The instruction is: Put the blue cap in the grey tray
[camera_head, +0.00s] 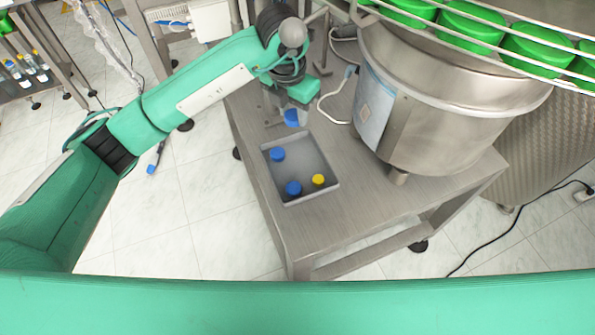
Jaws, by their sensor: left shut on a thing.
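My left gripper (287,107) is shut on a blue cap (291,118). It holds the cap just beyond the far edge of the grey tray (317,150). I cannot tell how high the cap is above the table. Inside the tray lie a blue cap near the far left (277,154), another blue cap near the front (293,188) and a yellow cap (318,180) to its right. My right gripper is not in view.
The tray stands on a metal table (370,208) with free room in front. A large steel bowl feeder (440,110) stands close on the tray's right. A white cable (338,98) lies behind. Wire rails with green parts (470,28) cross the top right.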

